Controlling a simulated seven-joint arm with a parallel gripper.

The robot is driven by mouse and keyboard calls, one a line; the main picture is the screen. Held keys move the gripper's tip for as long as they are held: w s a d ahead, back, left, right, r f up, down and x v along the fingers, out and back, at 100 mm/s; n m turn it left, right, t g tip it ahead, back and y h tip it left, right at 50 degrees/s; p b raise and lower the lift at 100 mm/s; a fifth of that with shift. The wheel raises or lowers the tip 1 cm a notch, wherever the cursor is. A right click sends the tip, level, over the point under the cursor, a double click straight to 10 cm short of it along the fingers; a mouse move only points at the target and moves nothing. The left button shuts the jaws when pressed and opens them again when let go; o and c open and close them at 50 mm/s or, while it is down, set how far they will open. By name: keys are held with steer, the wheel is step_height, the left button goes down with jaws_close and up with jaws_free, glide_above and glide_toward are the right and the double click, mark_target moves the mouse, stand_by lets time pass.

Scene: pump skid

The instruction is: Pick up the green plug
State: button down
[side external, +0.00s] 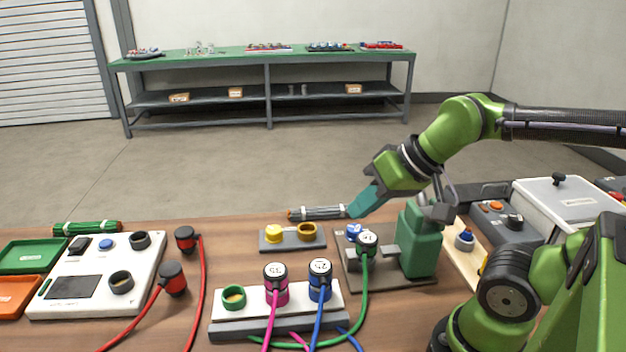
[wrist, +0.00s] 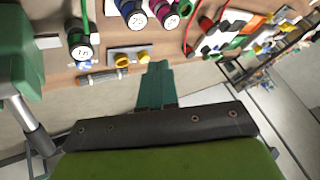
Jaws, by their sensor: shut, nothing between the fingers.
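The green plug (side external: 367,243) has a dark body, a pale labelled cap and a green cable, and stands on the grey base plate beside the green pump (side external: 419,240). It also shows in the wrist view (wrist: 82,48) at the upper left. My gripper (side external: 361,207), with teal fingers, is shut and empty, above and behind the plug and apart from it. The green cable curves down to the front of the table.
A white block holds a pink plug (side external: 276,285), a blue plug (side external: 320,281) and an empty green-ringed socket (side external: 233,297). A grey cylindrical tool (side external: 319,213) lies near my fingertips, behind a small plate with yellow caps (side external: 292,241).

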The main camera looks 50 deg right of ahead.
steer(key=c, duration=1.8)
jaws_free()
steer(key=o, duration=1.4)
steer(key=shift+o, duration=0.2)
steer(key=n+g+h, duration=0.1)
steer(key=g+h, duration=0.1)
steer(key=g, duration=0.5)
glide_above(366, 237)
step_height(366, 237, down, 3)
steer(key=shift+n, duration=0.4)
steer(key=f, duration=1.1)
steer(key=shift+d+f, duration=0.25)
steer(key=shift+f, duration=0.1)
steer(key=shift+a+f, duration=0.2)
steer(key=shift+f, duration=2.6)
